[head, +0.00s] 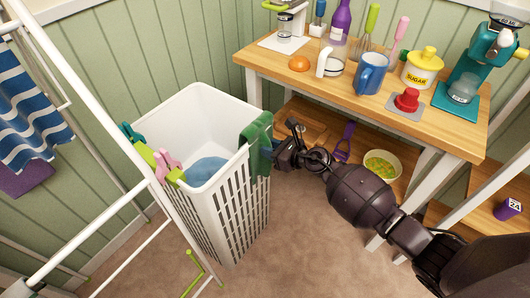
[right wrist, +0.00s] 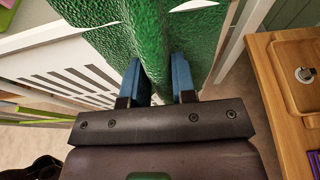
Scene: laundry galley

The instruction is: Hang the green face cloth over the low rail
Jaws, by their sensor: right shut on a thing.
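The green face cloth (head: 257,140) is draped over the right rim of the white laundry basket (head: 222,222). My right gripper (head: 278,153) is at the cloth from the right, outside the basket. In the right wrist view the blue fingers of my right gripper (right wrist: 158,78) are closed on a fold of the green cloth (right wrist: 112,43). The white drying rack (head: 75,75) stands at the left, with a lower white rail (head: 88,237) in the foreground. I cannot tell which of its bars is the low rail. My left gripper is not in view.
Pegs (head: 160,160) sit on the basket's left rim, and blue cloth (head: 207,170) lies inside. A striped towel (head: 28,112) hangs on the rack. A wooden table (head: 310,82) with mug, sugar jar and other items stands right of the basket. Open floor (head: 310,240) lies in front.

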